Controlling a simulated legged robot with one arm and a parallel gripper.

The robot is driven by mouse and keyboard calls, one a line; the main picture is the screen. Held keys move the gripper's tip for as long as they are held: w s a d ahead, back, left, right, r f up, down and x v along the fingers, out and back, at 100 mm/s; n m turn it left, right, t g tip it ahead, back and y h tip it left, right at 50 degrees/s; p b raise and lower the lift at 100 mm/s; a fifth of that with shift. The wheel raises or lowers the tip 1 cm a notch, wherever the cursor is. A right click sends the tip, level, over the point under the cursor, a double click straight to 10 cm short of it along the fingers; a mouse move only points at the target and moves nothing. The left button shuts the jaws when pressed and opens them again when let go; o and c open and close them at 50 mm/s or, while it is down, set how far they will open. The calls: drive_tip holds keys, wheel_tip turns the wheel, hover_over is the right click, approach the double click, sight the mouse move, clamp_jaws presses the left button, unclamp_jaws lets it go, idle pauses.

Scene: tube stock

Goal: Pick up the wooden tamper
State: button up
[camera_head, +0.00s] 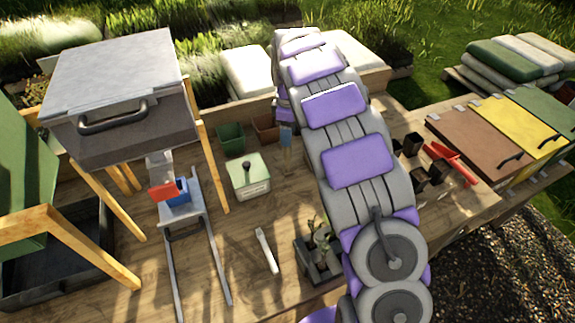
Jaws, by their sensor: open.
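I cannot pick out a wooden tamper for certain. A pale, slim tool (267,250) lies on the wooden bench (225,270), left of my arm; I cannot tell what it is. My grey and purple arm rises through the middle of the view and folds back at the top. It covers part of the bench. I cannot make out my gripper's fingers; the end of the arm seems hidden behind its own links. A small bluish item (286,137) shows beside the arm, too small to name.
A grey metal box (120,125) on wooden legs stands at left, with a metal stand (180,215) beside it.

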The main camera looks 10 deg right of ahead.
sight(287, 151)
wheel_tip(287, 151, down, 3)
drive_tip(key=shift+r, duration=0.1)
drive_tip(key=shift+a+f+b, duration=0.15)
drive_tip(key=shift+f+b, duration=0.25)
drive_tip(key=shift+f, duration=0.05)
wheel_tip(287, 151, down, 5)
drive_tip(key=shift+r+b, duration=0.15)
drive_tip(key=shift+b, duration=0.65)
drive_tip(key=shift+a, duration=0.1)
clamp_jaws()
